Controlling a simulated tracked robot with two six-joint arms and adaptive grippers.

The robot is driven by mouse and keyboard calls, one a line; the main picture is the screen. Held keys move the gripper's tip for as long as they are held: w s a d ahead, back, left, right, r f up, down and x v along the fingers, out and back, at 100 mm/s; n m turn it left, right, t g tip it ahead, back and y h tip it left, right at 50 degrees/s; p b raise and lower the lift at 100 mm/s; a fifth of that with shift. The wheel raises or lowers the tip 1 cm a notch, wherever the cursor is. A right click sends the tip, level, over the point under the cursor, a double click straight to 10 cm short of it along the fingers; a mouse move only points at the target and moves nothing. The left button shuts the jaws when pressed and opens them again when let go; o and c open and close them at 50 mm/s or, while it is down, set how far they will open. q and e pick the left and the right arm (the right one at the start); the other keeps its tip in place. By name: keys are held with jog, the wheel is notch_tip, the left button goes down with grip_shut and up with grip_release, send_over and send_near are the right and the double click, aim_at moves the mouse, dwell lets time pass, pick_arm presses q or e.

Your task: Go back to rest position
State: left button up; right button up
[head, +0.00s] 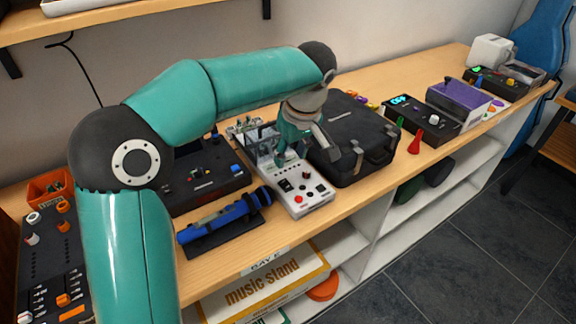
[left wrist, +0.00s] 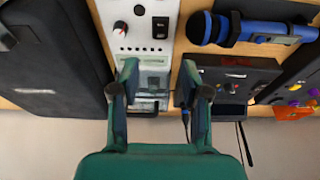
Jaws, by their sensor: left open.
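My left arm reaches in from the left in the head view and bends down over the bench. My left gripper (head: 301,151) is open and empty above a white instrument with a clear-topped rear part (head: 303,195), beside the black case. In the left wrist view the two fingers of the left gripper (left wrist: 159,78) are spread apart, with the white instrument (left wrist: 138,45) behind and between them. Whether the fingertips touch it, I cannot tell. My right gripper is not in view.
A black case (head: 352,135) stands right of the gripper. A blue torch-like device (head: 222,217) on a dark stand and a black console (head: 205,192) lie left. More instruments, including a purple-topped box (head: 460,100), stand farther right. A shelf (head: 100,15) hangs above.

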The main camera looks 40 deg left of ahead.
pick_arm(q)
jog(key=shift+v, duration=1.2)
